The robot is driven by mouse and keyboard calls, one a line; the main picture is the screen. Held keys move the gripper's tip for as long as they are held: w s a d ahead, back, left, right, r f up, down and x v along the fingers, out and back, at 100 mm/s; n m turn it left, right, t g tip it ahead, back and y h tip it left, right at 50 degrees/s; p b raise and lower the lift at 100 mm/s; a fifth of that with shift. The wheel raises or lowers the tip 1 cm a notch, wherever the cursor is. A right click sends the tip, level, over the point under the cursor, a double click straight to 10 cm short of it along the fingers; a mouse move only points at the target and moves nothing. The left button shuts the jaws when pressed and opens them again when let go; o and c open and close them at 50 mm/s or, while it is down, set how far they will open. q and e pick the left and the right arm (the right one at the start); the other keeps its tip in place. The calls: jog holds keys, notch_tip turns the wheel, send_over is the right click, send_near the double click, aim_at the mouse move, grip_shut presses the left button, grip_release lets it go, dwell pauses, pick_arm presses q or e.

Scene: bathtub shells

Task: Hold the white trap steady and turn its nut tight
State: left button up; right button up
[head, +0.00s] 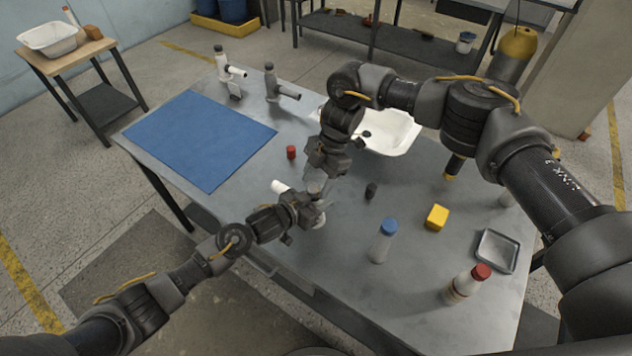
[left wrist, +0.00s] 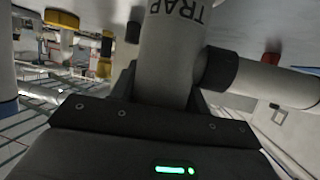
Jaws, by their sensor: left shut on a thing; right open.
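The white trap (head: 280,187) is at the near edge of the table, partly hidden by my grippers in the head view. In the left wrist view its pale grey body (left wrist: 170,52) carries the word TRAP. A dark nut (left wrist: 218,70) rings the joint with its white side pipe (left wrist: 287,85). My left gripper (head: 308,208) is shut on the trap's body. My right gripper (head: 321,176) is open, pointing down close above the trap. Whether it touches the trap is hidden.
Around the grippers are a red cap (head: 291,152), a black cap (head: 371,190), a blue-capped bottle (head: 382,243) and a yellow block (head: 437,217). A white basin (head: 398,132) stands behind my right arm. Two other pipe fittings stand at the back. The blue mat (head: 198,138) is bare.

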jog(key=v, duration=1.1)
jog(key=shift+w+r, duration=0.1)
pick_arm(q)
jog(key=o, duration=1.1)
jog(key=shift+o, duration=0.2)
jog(key=shift+a, duration=0.1)
jog(key=v, duration=1.2)
